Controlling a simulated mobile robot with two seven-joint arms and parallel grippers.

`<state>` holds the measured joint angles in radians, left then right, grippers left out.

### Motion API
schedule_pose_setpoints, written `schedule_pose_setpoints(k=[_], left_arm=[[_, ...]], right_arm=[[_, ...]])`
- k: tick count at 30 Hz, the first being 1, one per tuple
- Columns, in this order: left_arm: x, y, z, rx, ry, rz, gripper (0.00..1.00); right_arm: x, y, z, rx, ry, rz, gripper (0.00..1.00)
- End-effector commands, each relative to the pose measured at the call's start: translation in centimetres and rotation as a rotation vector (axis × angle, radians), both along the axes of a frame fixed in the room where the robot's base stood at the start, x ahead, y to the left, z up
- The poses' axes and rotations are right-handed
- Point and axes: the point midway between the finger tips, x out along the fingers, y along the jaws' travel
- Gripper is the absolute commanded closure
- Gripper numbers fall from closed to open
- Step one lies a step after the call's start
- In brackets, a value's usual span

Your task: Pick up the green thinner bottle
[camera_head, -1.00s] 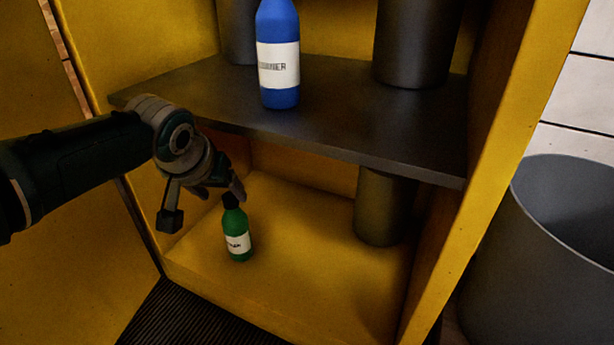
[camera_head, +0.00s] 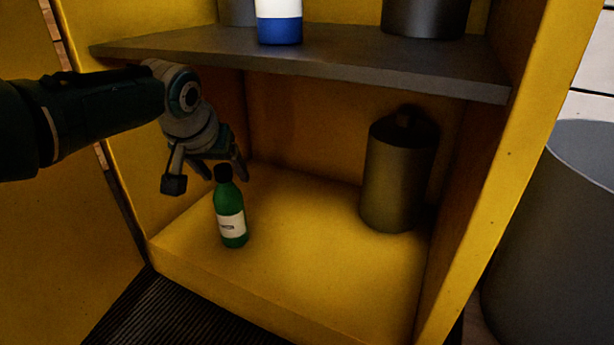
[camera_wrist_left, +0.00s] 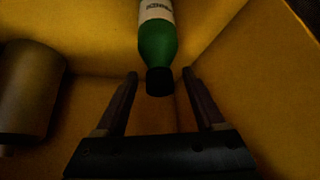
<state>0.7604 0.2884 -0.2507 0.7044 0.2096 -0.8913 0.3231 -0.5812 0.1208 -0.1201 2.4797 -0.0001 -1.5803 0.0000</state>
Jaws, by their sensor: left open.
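The green thinner bottle (camera_head: 230,212) has a black cap and a white label. It stands upright on the yellow cabinet floor (camera_head: 300,262), left of the middle. My left gripper (camera_head: 226,178) is open and empty, just above and behind the bottle's cap in the head view. In the left wrist view the bottle (camera_wrist_left: 157,42) has its black cap toward the gap between the open fingers (camera_wrist_left: 160,76). The fingers do not close on it, and I cannot tell whether they touch it. My right gripper is not in view.
A dark metal can (camera_head: 395,180) stands on the cabinet floor to the right. A grey bin (camera_head: 560,240) stands outside at right. The floor between bottle and can is clear.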

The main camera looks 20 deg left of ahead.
Motion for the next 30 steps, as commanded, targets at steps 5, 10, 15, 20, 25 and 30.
schedule_pose_setpoints(k=[5,10,15,20,25,30], left_arm=[[0.01,-0.03,0.09,0.001,0.000,-0.001,0.29],[0.00,-0.03,0.09,0.001,0.000,-0.001,0.46],[-0.01,-0.03,0.07,0.001,0.000,-0.001,0.65],[-0.01,-0.03,0.07,0.001,0.000,-0.001,0.83],[-0.02,-0.03,0.06,0.001,0.000,-0.001,1.00],[-0.02,-0.03,0.06,0.001,0.000,-0.001,1.00]], right_arm=[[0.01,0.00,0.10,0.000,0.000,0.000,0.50],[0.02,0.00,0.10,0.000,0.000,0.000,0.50],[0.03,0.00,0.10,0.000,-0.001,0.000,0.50],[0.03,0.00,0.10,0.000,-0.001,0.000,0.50],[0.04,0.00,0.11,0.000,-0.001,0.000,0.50],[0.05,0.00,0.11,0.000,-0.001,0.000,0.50]])
